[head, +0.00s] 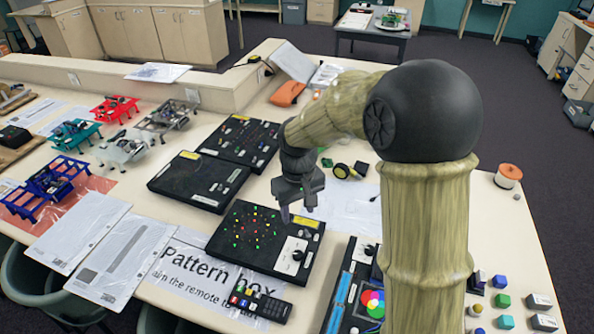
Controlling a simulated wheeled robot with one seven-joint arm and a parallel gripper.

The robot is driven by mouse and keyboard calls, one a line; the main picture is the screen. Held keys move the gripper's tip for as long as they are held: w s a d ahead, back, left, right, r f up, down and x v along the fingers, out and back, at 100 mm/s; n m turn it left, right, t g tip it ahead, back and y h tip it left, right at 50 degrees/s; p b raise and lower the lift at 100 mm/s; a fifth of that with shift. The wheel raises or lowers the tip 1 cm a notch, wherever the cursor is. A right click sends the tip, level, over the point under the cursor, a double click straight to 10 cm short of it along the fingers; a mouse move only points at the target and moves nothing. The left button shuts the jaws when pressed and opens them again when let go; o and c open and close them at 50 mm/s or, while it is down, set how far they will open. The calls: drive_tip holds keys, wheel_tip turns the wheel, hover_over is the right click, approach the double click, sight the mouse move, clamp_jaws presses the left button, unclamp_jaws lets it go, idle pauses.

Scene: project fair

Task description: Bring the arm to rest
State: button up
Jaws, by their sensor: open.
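My arm (428,220) rises at the right of the head view and bends left over the table (512,235). My gripper (298,212) points down above the right part of a black box with a ring of coloured lights (243,232). The gripper is open, and I see nothing between its fingers. Its fingertips are small and dark, and I cannot tell whether they touch the box. The arm hides part of the table behind it.
A remote (260,305) lies in front of the lit box on the "Pattern Box" sheet (190,268). Other black boxes (199,180) stand behind. A panel with coloured circles (350,290) and several small blocks (504,301) flank my arm. A spool (508,175) is at right.

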drive_tip(key=s+d+m+t, duration=0.2)
drive_tip(key=s+d+m, duration=0.3)
drive_tip(key=s+d, duration=0.7)
drive_tip(key=shift+s+d+f+t, duration=0.3)
drive_tip(key=shift+d+f, duration=0.1)
drive_tip(key=shift+d, duration=0.2)
drive_tip(key=shift+w, duration=0.1)
drive_tip(key=shift+d, duration=0.2)
drive_tip(key=shift+s+a, duration=0.2)
